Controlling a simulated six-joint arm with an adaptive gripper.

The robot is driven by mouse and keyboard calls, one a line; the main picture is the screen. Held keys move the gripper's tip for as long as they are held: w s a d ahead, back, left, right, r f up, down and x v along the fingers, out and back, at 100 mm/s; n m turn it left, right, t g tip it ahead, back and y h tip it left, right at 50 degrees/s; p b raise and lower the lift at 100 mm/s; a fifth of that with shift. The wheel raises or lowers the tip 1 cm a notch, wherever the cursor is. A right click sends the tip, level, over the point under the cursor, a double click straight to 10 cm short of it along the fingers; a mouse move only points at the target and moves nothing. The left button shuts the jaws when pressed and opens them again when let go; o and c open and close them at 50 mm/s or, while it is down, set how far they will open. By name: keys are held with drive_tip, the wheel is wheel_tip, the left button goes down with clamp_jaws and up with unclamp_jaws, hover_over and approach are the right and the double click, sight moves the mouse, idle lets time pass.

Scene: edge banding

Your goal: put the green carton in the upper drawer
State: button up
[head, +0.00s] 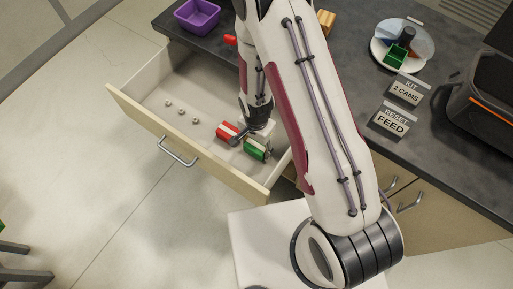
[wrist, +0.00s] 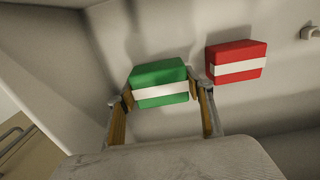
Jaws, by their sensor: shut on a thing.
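The green carton (wrist: 160,76), with a white band, is between the two fingers of my gripper (wrist: 162,93) in the wrist view. The gripper is shut on it. In the head view the green carton (head: 256,150) shows inside the open upper drawer (head: 150,122), near its front right end, with my gripper (head: 257,137) over it. Whether the carton touches the drawer floor I cannot tell. A red carton (head: 227,132) with a white band lies just left of it in the drawer; in the wrist view the red carton (wrist: 237,61) is to its right, apart from it.
Several small metal pieces (head: 181,111) lie on the drawer floor at left. The drawer front (head: 200,152) and side walls stand around the gripper. On the counter are a purple bin (head: 197,15), a round plate (head: 376,53) and two label signs (head: 391,119).

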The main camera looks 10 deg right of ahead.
sight(257, 144)
drive_tip(key=shift+f, duration=1.2)
drive_tip(key=shift+f, duration=0.1)
drive_tip(key=o, duration=1.2)
drive_tip(key=shift+r, duration=6.1)
drive_tip(key=shift+r, duration=0.1)
